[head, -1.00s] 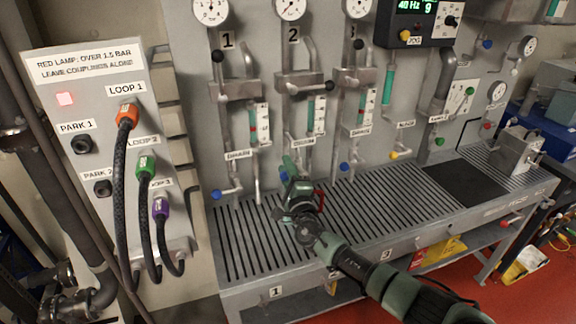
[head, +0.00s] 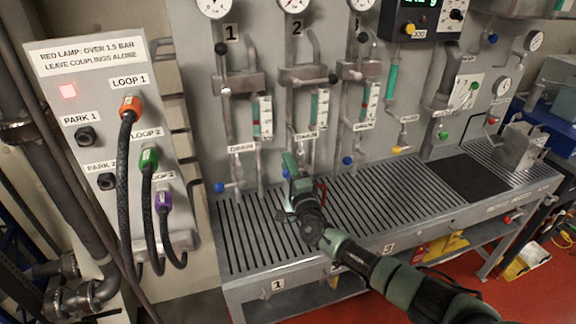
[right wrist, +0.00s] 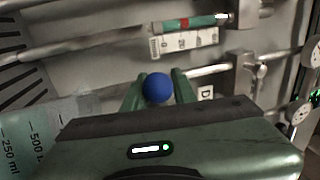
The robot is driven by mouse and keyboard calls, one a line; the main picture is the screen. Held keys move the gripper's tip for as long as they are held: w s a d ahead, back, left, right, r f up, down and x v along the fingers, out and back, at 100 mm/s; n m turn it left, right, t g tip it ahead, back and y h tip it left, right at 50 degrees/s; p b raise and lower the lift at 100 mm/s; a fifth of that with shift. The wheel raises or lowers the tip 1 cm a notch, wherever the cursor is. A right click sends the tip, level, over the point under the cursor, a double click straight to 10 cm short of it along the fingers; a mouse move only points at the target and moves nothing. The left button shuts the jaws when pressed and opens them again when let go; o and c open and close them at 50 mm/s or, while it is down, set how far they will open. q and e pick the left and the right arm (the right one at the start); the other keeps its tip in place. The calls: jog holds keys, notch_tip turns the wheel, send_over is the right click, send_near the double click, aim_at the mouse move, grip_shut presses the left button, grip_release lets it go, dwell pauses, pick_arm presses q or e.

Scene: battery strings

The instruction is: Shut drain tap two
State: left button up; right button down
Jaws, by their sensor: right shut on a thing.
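Drain tap two's blue ball knob (right wrist: 158,87) shows in the right wrist view between the two green fingers of my right gripper (right wrist: 158,97), which is shut on it. I cannot tell how far the tap is turned. Drain taps one (head: 219,187) and three (head: 347,160) show blue knobs on either side. My left gripper is not in view.
A clear jug (right wrist: 35,135) with volume marks is close beside the gripper in the right wrist view.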

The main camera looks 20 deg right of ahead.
jog(key=c, duration=1.5)
grip_release()
jog(key=shift+f, duration=0.15)
jog(key=s, duration=0.2)
jog(key=s+f, duration=0.1)
jog(key=s, duration=0.4)
jog(key=shift+s+d+f, duration=0.15)
jog(key=shift+s+f, duration=0.15)
jog(key=shift+s, duration=0.05)
